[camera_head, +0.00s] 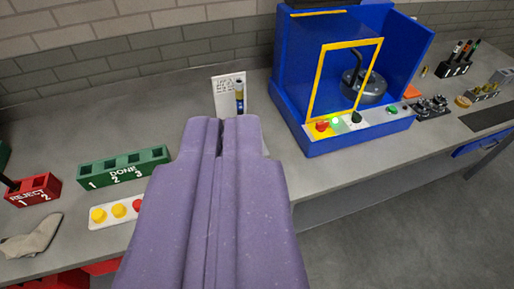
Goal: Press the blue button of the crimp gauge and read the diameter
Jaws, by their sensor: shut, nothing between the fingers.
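My purple gripper (221,125) fills the lower middle of the view. Its two fingers are together, with nothing between them, and point away over the bench. I cannot identify the crimp gauge with certainty, and I see no clear blue button or diameter reading. A blue machine (290,100) with a yellow-framed window stands to the right of my gripper; a dark round device (372,92) is inside. Its front panel shows red, lit green and dark buttons. Just beyond my fingertips, a small upright item with blue on it (240,98) stands before a white printed card (224,88). My gripper hides what lies beneath it.
Left of my gripper are a green DONE rack (150,171), a red REJECT rack (33,203), a white strip (96,224) with yellow and red buttons, and a grey cloth-like item (32,240). A black holder (454,68) stands at far right. The bench front edge runs along the right.

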